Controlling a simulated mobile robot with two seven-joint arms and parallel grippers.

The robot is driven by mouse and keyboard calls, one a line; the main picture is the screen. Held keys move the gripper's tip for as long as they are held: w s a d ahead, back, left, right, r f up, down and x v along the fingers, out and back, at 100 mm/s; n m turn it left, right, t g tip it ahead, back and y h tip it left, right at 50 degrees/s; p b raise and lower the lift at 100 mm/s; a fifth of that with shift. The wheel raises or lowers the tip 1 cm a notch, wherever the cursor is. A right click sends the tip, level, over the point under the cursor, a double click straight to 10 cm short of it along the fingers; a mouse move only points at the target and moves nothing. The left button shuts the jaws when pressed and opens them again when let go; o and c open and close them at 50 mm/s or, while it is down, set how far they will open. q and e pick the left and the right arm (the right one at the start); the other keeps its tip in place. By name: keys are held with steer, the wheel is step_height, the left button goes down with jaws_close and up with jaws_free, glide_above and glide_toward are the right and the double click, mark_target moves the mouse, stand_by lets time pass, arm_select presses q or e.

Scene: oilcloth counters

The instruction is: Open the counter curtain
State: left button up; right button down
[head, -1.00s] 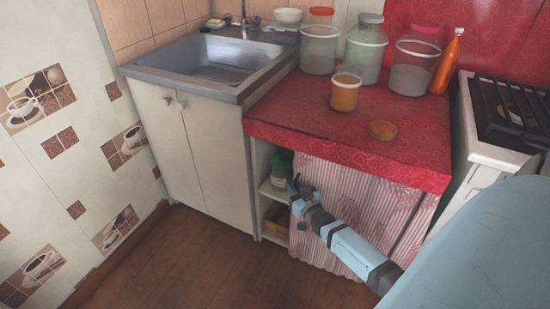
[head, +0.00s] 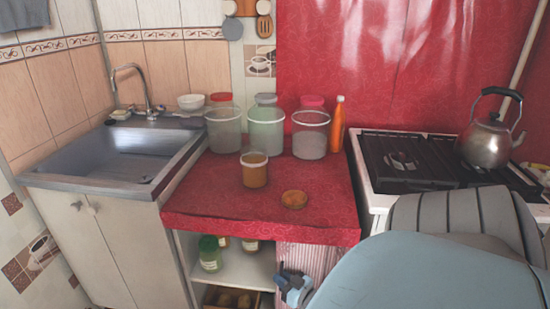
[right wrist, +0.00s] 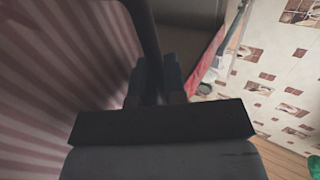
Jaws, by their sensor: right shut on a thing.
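The counter curtain (head: 318,259), striped pink and white, hangs under the front of the red counter, bunched toward the right. Its lower part and right side are hidden behind my arm. My right gripper (head: 284,276) is at the curtain's left edge, shut on it. In the right wrist view the fingers (right wrist: 157,78) are close together, with the striped curtain (right wrist: 60,70) filling the left side. Left of the curtain, the shelf (head: 232,272) under the counter is uncovered. My left gripper is not in view.
On the shelf stand a green-lidded jar (head: 209,253) and other jars. The red counter (head: 215,205) holds several large jars, an amber tub (head: 254,170) and an orange bottle (head: 337,125). A sink cabinet (head: 120,240) is left; a stove (head: 400,165) with a kettle (head: 489,140) is right.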

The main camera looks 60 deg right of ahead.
steer(key=c, duration=1.5)
jaws_free()
arm_select(q)
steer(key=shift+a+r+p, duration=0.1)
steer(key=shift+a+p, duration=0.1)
steer(key=shift+p, duration=0.85)
arm_select(e)
steer(key=s+a, duration=0.1)
steer(key=s, duration=0.3)
steer(key=s+a, duration=0.1)
steer(key=s, duration=0.8)
steer(key=shift+s+a, duration=0.3)
steer(key=shift+a, duration=0.1)
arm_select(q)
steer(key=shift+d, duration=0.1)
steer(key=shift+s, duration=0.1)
